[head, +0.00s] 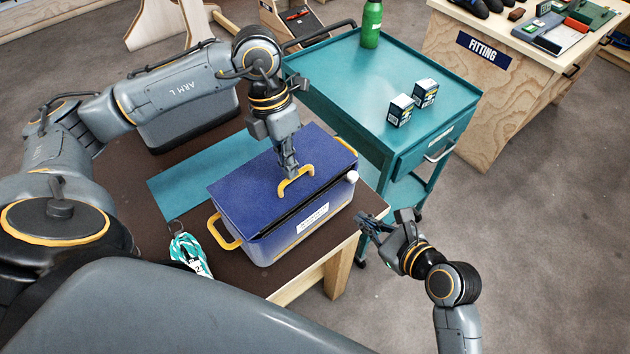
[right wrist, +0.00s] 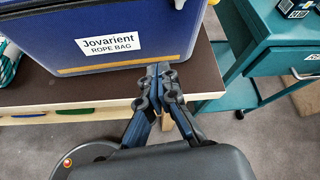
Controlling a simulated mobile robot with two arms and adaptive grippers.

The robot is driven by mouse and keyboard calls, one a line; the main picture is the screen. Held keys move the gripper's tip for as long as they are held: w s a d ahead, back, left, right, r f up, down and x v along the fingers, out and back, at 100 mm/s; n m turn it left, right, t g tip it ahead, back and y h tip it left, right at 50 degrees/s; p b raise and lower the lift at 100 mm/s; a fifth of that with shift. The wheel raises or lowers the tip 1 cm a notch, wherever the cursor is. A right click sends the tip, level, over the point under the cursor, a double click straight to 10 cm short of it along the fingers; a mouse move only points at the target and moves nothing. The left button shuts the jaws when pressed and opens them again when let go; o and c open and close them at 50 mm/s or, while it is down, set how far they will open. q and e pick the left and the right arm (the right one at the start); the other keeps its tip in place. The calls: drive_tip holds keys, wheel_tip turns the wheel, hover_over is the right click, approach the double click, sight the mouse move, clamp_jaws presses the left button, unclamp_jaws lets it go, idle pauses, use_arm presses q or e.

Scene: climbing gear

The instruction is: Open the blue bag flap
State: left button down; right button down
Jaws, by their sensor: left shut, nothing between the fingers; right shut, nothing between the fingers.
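The blue rope bag (head: 282,232) sits on the brown-topped table, with a white label on its front. Its flap (head: 247,186) lies over the top, and a dark gap shows under the flap's front edge. My right gripper (head: 385,228) is shut and empty, off the table's right edge. The right wrist view shows the bag's labelled front (right wrist: 115,35) beyond its fingers (right wrist: 160,72).
A teal cart (head: 340,75) stands behind on the right, with a green bottle (head: 371,25) and two small boxes (head: 400,110) on top. A teal and white rope bundle (head: 187,251) lies left of the bag. A grey case (head: 190,125) is behind. Floor at right is clear.

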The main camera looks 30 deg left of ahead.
drive_tip(key=m+g+y, duration=0.1)
drive_tip(key=m+y, duration=0.1)
approach(305, 171)
drive_tip(key=d+f, duration=0.2)
drive_tip(key=d, duration=0.1)
drive_tip(key=x, duration=0.9)
drive_tip(key=shift+s+a+r, duration=0.2)
drive_tip(key=shift+s+a, duration=0.1)
drive_tip(key=shift+a, duration=0.25)
drive_tip(key=shift+r, duration=0.1)
